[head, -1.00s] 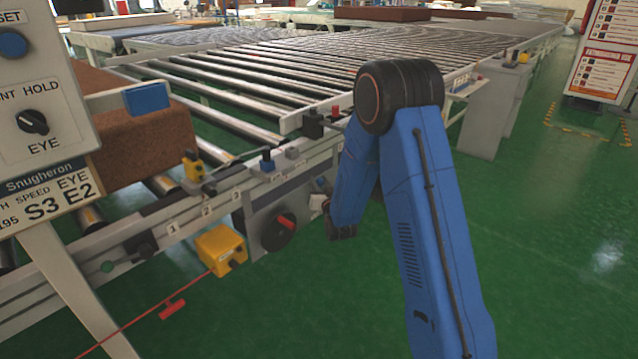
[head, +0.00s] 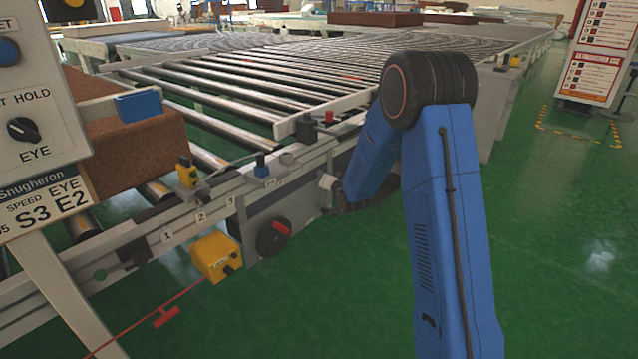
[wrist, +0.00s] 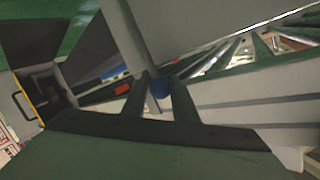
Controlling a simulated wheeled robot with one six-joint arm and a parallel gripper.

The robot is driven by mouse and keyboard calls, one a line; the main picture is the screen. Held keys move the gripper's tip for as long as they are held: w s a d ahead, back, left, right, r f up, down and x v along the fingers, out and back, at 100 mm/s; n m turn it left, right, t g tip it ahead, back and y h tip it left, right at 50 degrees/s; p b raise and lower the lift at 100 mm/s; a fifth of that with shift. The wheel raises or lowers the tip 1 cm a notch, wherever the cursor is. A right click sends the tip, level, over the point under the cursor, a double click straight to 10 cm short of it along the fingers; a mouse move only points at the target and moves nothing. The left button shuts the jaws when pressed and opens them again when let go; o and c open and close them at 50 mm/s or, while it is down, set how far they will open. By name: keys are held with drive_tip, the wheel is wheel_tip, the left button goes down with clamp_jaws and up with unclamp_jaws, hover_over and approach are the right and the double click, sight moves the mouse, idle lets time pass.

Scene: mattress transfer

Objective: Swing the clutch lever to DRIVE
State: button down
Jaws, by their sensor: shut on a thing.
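In the head view, my gripper (head: 335,195) is low against the conveyor's side, right of a grey box with a red-handled rotary switch (head: 274,238). My dark wrist and blue arm partly cover that spot, and the knob cannot be made out there.
The roller conveyor (head: 285,127) runs away to the back. A brown block (head: 140,145) lies on its near left end. A yellow box (head: 216,257) with a red pull cord hangs on the side rail. A control panel (head: 30,120) stands at left.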

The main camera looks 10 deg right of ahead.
drive_tip(key=shift+w+d+f+m+g+y, duration=0.3)
drive_tip(key=shift+w+d+m+g, duration=0.3)
drive_tip(key=shift+d, duration=0.4)
drive_tip(key=shift+w+d+f+m+g+y, duration=0.25)
drive_tip(key=shift+w+d+m+g, duration=0.15)
drive_tip(key=shift+w+d, duration=0.55)
drive_tip(key=shift+w+d+f+m+g+y, duration=0.35)
drive_tip(key=shift+w+d+m, duration=0.25)
drive_tip(key=shift+d, duration=0.5)
drive_tip(key=c, duration=1.4)
unclamp_jaws()
drive_tip(key=shift+d, duration=0.1)
drive_tip(key=shift+c, duration=0.2)
drive_tip(key=v, duration=1.7)
drive_tip(key=shift+r, duration=0.2)
drive_tip(key=shift+s, duration=0.1)
